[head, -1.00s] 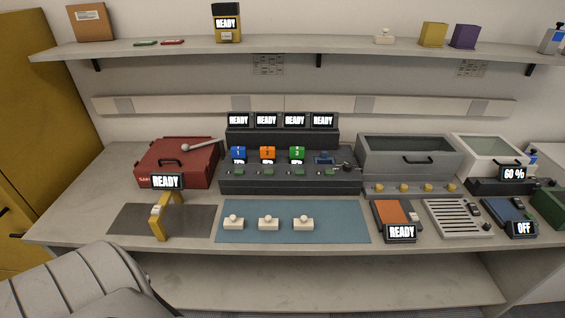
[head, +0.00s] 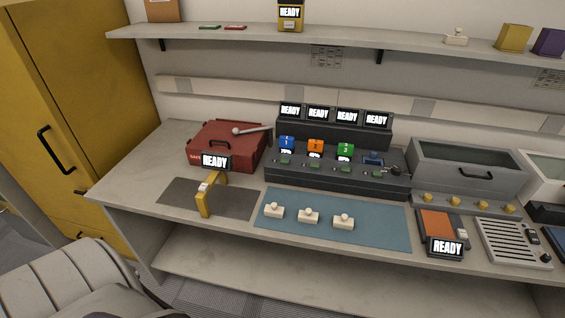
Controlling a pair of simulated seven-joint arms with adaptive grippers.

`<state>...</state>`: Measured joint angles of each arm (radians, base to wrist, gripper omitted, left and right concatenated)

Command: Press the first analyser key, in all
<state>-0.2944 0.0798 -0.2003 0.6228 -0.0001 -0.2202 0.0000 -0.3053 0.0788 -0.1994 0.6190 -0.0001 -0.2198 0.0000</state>
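A dark console (head: 335,180) stands at the back middle of the bench, with several small screens reading READY along its top. Blue 1 (head: 287,143), orange 2 (head: 316,147) and green 3 (head: 345,150) blocks stand in it, with a row of small green keys (head: 285,161) in front. An orange-topped unit (head: 436,225) with a READY screen (head: 447,248) sits at the front right. No label shows which device is the analyser. Neither of my grippers is in view.
Three white knobbed pieces (head: 308,216) stand on a blue mat (head: 380,226). A yellow bracket (head: 205,200) stands on a grey mat (head: 240,203). A red case (head: 225,150) is behind it. A grey ribbed seat (head: 60,285) is at lower left.

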